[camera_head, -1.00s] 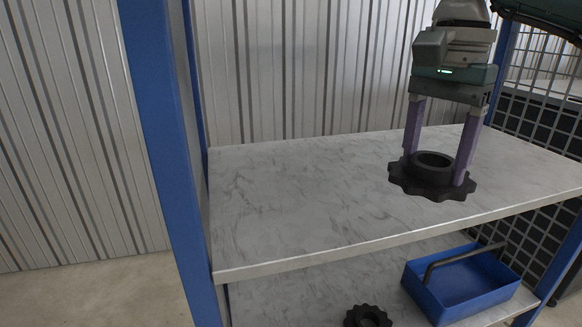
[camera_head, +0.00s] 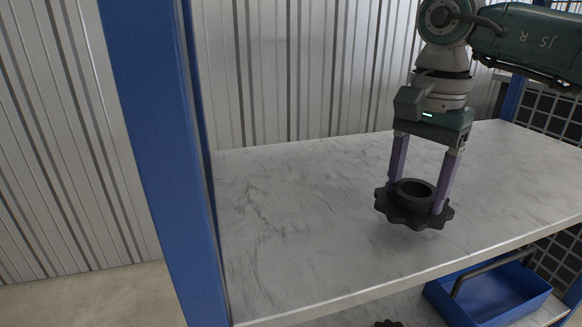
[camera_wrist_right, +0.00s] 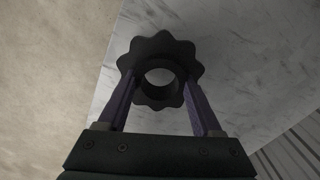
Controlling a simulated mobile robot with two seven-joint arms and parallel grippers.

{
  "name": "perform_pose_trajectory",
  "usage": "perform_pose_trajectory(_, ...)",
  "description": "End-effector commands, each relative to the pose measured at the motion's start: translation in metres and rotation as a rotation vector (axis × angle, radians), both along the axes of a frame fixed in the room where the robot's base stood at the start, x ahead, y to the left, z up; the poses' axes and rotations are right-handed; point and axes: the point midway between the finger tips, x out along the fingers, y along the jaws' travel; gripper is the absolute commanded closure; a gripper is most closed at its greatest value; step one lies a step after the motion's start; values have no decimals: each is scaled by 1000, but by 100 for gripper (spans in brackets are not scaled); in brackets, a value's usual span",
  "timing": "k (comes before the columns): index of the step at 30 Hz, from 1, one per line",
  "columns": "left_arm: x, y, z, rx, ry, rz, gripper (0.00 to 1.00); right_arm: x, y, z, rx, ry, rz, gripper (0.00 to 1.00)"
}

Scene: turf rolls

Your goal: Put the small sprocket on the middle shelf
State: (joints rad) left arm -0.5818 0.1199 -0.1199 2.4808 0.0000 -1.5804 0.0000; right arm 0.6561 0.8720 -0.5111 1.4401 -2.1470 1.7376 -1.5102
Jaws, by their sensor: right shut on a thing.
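A dark sprocket (camera_head: 407,212) with a raised ring hub is between the two purple fingers of my right gripper (camera_head: 418,195) in the head view. The gripper points down and is shut on it. The sprocket is level and over the marble-look shelf (camera_head: 290,215); I cannot tell whether it touches the surface. In the right wrist view the sprocket (camera_wrist_right: 160,52) sits between the fingertips (camera_wrist_right: 160,85), with part of the shelf and the floor behind it. My left gripper is not in view. Another dark toothed piece (camera_head: 388,324) barely shows on the level below.
A blue bin (camera_head: 490,295) with a dark handle stands on the lower level at the right. A blue post (camera_head: 165,160) rises at the shelf's left end. The shelf's left half is clear. A corrugated wall (camera_head: 290,70) stands behind.

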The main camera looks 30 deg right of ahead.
Motion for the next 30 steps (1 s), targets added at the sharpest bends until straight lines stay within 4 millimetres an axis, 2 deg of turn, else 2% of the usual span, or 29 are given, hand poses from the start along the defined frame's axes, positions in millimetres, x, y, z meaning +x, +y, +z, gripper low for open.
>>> perform_pose_trajectory(1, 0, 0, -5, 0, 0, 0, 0, 0, 1, -11, 4, 2, 1, 100)
perform_pose_trajectory(4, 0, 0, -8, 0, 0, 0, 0, 0, 1, -24, 3, 1, 0, 100)
perform_pose_trajectory(16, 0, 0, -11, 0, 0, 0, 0, 0, 0, -29, 0, -2, 1, 100)
perform_pose_trajectory(17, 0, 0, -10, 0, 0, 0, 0, 0, 0, -29, 1, 0, 1, 31)
perform_pose_trajectory(24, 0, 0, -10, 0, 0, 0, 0, 0, 0, -28, 1, 1, 1, 4)
perform_pose_trajectory(30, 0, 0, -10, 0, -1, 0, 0, 0, 1, -28, 1, 1, 1, 3)
